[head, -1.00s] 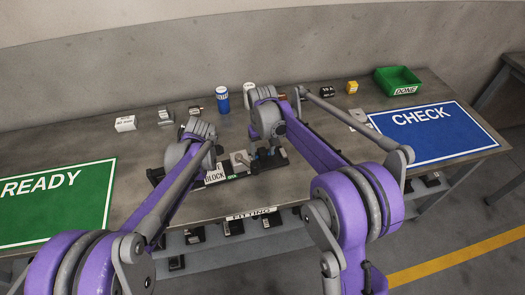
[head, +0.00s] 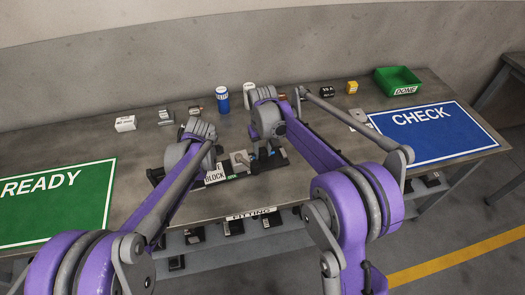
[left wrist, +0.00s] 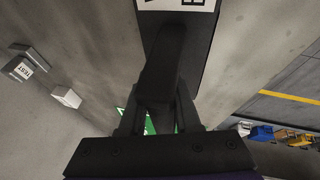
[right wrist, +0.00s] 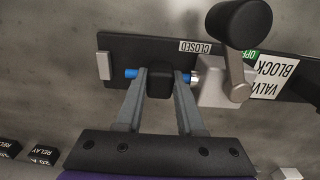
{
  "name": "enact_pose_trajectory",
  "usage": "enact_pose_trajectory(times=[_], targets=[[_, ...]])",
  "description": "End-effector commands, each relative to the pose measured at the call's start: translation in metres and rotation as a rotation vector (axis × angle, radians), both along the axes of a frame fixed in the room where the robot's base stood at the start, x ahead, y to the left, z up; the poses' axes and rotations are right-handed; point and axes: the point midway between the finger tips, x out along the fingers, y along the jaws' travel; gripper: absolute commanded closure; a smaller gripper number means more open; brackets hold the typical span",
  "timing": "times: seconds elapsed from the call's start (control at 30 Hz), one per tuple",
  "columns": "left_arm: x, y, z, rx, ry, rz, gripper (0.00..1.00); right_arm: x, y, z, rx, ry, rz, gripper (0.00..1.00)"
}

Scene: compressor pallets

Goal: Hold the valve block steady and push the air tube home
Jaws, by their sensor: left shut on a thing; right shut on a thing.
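The valve block (right wrist: 222,85) is a grey body on a dark base plate (right wrist: 120,48), with a black-knobbed lever (right wrist: 238,50). In the head view the block (head: 240,161) is at mid-bench. My right gripper (right wrist: 160,78) is shut on a black holder around the blue air tube (right wrist: 131,73). The tube's right end meets a silver fitting (right wrist: 194,77) on the block; I cannot tell how deep it sits. My left gripper (left wrist: 160,95) is shut on a black upright handle (left wrist: 170,50) at the plate's labelled end. In the head view my arms hide both fingertips.
Behind are a blue can (head: 222,100), small labelled boxes (head: 125,123) and a green DONE bin (head: 398,82). A green READY mat (head: 55,205) is left and a blue CHECK mat (head: 430,133) right. A FITTING label (head: 250,214) marks the front edge, with a lower shelf below.

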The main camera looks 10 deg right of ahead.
Motion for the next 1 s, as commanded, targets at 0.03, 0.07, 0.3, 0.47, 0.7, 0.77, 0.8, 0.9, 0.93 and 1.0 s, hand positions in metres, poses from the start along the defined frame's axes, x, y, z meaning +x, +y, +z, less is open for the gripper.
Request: enact_pose_trajectory(times=[0.03, 0.07, 0.3, 0.47, 0.7, 0.77, 0.8, 0.9, 0.93, 1.0], targets=[[0.0, 0.0, 0.0, -0.001, 0.0, 0.0, 1.0, 0.0, 0.0, 0.0, 0.0, 0.0, 0.0, 1.0], [0.0, 0.0, 0.0, -0.001, 0.0, 0.0, 1.0, 0.0, 0.0, 0.0, 0.0, 0.0, 0.0, 1.0], [0.0, 0.0, 0.0, -0.001, 0.0, 0.0, 1.0, 0.0, 0.0, 0.0, 0.0, 0.0, 0.0, 1.0], [0.0, 0.0, 0.0, -0.001, 0.0, 0.0, 1.0, 0.0, 0.0, 0.0, 0.0, 0.0, 0.0, 1.0], [0.0, 0.0, -0.001, -0.001, 0.0, 0.0, 1.0, 0.0, 0.0, 0.001, 0.0, 0.0, 0.0, 1.0], [0.0, 0.0, -0.001, -0.001, 0.0, 0.0, 1.0, 0.0, 0.0, 0.001, 0.0, 0.0, 0.0, 1.0], [0.0, 0.0, -0.001, -0.001, 0.0, 0.0, 1.0, 0.0, 0.0, 0.001, 0.0, 0.0, 0.0, 1.0], [0.0, 0.0, -0.001, -0.001, 0.0, 0.0, 1.0, 0.0, 0.001, 0.0, 0.0, 0.0, 0.0, 1.0], [0.0, 0.0, -0.001, -0.001, 0.0, 0.0, 1.0, 0.0, 0.003, 0.0, 0.0, 0.0, 0.001, 1.0], [0.0, -0.001, -0.001, -0.001, 0.0, 0.0, 1.0, -0.001, 0.01, 0.0, 0.001, 0.0, 0.003, 1.0]])
